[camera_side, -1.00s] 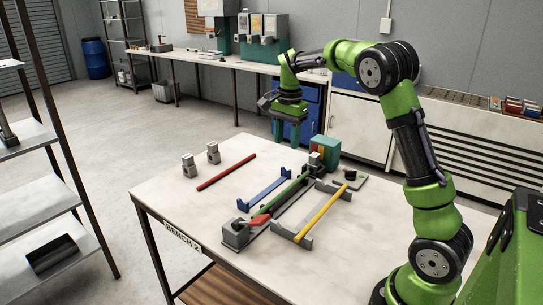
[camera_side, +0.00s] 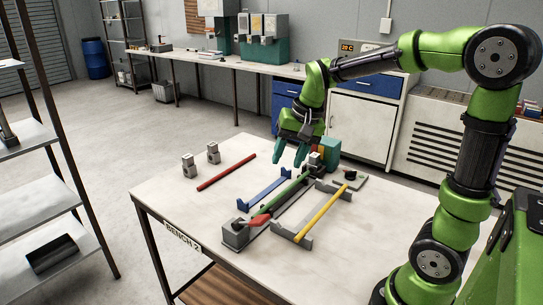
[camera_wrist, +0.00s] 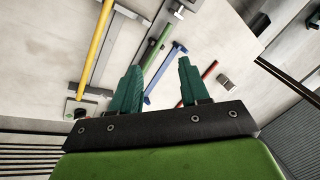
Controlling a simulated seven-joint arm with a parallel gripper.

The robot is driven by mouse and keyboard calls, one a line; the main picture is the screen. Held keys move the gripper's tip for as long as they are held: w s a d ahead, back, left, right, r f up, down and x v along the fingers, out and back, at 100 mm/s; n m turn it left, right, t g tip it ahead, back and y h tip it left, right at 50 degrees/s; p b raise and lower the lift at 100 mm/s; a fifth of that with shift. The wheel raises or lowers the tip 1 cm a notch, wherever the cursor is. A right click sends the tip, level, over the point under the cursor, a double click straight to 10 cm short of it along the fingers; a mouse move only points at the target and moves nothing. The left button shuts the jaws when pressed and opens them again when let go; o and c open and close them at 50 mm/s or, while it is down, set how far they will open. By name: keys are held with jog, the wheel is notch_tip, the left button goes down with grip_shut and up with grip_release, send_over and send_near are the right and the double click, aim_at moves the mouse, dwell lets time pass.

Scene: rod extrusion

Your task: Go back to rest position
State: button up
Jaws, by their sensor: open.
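My gripper (camera_side: 289,152) is open and empty above the back of the bench, beside the teal block of the extrusion machine (camera_side: 331,152). In the wrist view its two teal fingers (camera_wrist: 158,90) stand apart with nothing between them. A green rod (camera_side: 287,193) lies along the machine, running toward the red-handled part (camera_side: 256,220) at its front. A yellow rod (camera_side: 321,212) rests across a grey holder to the right. A blue holder (camera_side: 264,190) stands to the left of the green rod. A red rod (camera_side: 227,173) lies farther left.
Two small grey blocks (camera_side: 190,166) stand at the bench's left back. A small plate with a dark knob (camera_side: 350,176) is at the right. The bench (camera_side: 180,206) is bare at its front left. A shelf rack (camera_side: 40,213) stands left of it.

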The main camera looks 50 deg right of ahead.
jog(key=s+a+r+n+t, duration=0.2)
jog(key=s+a+n, duration=0.3)
jog(key=s+a, duration=0.5)
jog(key=shift+s+r+n+t+y, duration=0.3)
jog(key=shift+s+r+t+y, duration=0.1)
jog(key=shift+s+t, duration=0.55)
